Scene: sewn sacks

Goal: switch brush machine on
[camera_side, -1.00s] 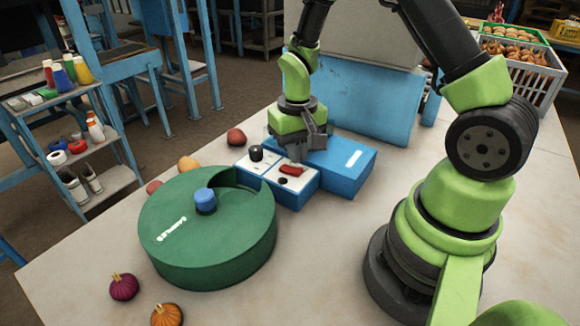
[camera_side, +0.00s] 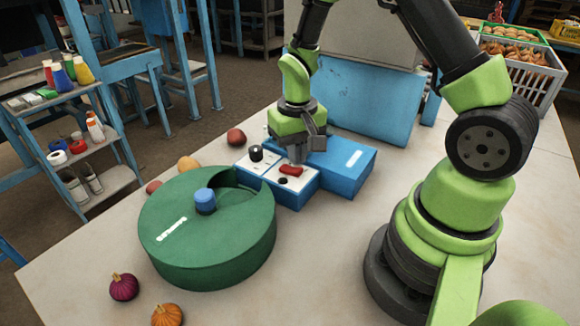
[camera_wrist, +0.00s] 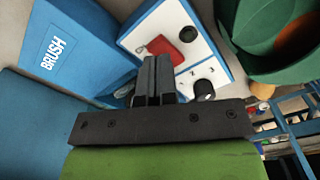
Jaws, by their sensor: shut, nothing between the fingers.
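The brush machine is a blue box (camera_side: 335,165) with a white-topped control panel (camera_side: 308,178) on its near side. The wrist view shows the word BRUSH on the blue box (camera_wrist: 65,45). A red switch (camera_side: 291,170) sits on the panel and also shows in the wrist view (camera_wrist: 165,52). A black knob (camera_side: 256,153) stands at the panel's left, near a printed number in the wrist view. My gripper (camera_side: 297,157) is shut and empty, pointing down with its tips just behind the red switch. Whether the tips touch the switch is unclear.
A round green drum (camera_side: 185,255) with a blue cap (camera_side: 204,199) and a curved opening stands left of the panel. A blue-and-grey structure (camera_side: 365,100) stands behind.

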